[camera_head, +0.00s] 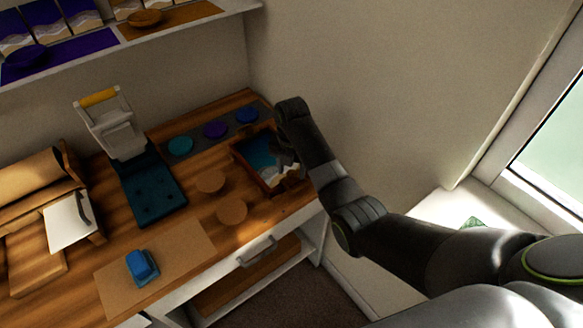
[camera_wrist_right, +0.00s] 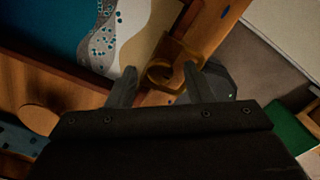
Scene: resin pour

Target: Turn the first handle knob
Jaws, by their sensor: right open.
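A wooden tray (camera_head: 245,162) with a teal, white and sand-coloured picture lies on the bench at the right; the picture (camera_wrist_right: 90,30) also shows in the wrist view. An amber-brown knob or handle piece (camera_wrist_right: 162,72) sits at the tray's edge, between my right gripper's fingertips. My right gripper (camera_head: 284,170) is over the tray's right side, partly hidden by my wrist in the head view. In the wrist view its two fingers (camera_wrist_right: 160,82) are apart, one on each side of the knob piece; contact cannot be told. My left gripper is not in view.
Round wooden coasters (camera_head: 232,211) lie left of the tray. Behind are teal, purple and blue cups (camera_head: 215,130) on a dark strip. A wall stands behind.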

